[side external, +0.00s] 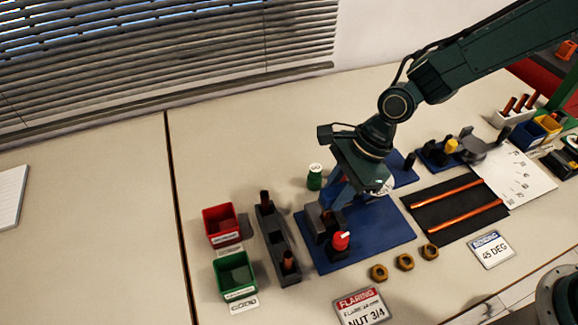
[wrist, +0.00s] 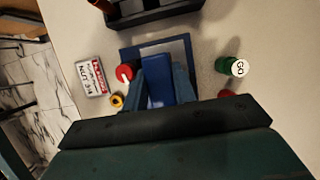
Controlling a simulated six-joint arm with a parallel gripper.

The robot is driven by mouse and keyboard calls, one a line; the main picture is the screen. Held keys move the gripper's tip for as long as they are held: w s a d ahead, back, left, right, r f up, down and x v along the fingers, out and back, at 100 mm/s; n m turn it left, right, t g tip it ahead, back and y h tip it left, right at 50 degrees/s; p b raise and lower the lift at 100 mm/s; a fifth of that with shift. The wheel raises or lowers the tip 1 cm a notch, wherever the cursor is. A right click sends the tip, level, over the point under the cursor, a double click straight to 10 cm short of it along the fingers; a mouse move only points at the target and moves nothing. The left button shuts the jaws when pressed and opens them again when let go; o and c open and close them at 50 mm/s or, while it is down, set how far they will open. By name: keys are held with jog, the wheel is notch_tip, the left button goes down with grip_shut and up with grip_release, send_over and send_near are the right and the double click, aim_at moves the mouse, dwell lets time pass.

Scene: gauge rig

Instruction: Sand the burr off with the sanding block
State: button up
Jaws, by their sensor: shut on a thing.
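My gripper (side external: 338,193) points down over the blue mat (side external: 394,229), just above a dark fixture (side external: 318,222). In the wrist view its two fingers (wrist: 158,92) are closed on a blue block (wrist: 158,76), which appears to be the sanding block. A red round-ended part (side external: 341,240) sits at the fixture's front; it also shows in the wrist view (wrist: 125,72), left of the fingers. I cannot make out a burr. The lower end of the blue block and any contact with the fixture are not clear.
A green gauge marked GO (wrist: 235,67) stands close behind the mat. A dark rack (side external: 278,246) with copper pieces, a red bin (side external: 217,238) and a green bin (side external: 235,275) are left. Brass nuts (side external: 404,262) lie in front.

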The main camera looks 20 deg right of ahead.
aim_at(325, 195)
jog(key=shift+s+d+f, duration=0.15)
jog(key=shift+f, duration=0.1)
jog(key=shift+a, duration=1.6)
jog(key=shift+d, duration=0.1)
jog(key=shift+d, duration=1.65)
jog(key=shift+a, duration=0.25)
jog(key=shift+a, duration=1.5)
